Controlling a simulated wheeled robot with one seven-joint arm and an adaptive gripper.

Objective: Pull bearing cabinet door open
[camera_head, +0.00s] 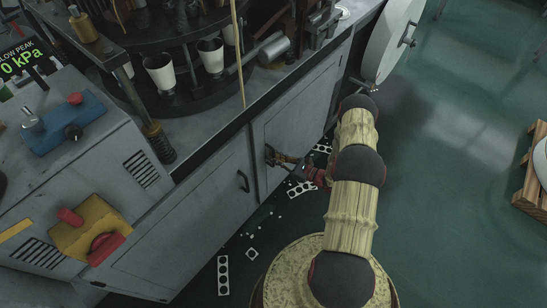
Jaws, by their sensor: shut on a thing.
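The cabinet front below the machine has grey doors. The right door (297,112) is the one my gripper (277,158) is at. My gripper is small in view, low on the left side of that door, and shut on the door's handle, which the fingers mostly hide. The door looks flush or nearly flush with the cabinet front; a small gap cannot be told. The left door (195,225) is closed, with a dark handle (243,181) near its right edge.
White punched strips (300,188) and scraps lie on the floor by the cabinet. A large pale disc (392,42) stands beyond it. A wooden pallet (530,178) is at the right edge. The green floor (450,190) between is clear. White cups (160,72) stand on the machine.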

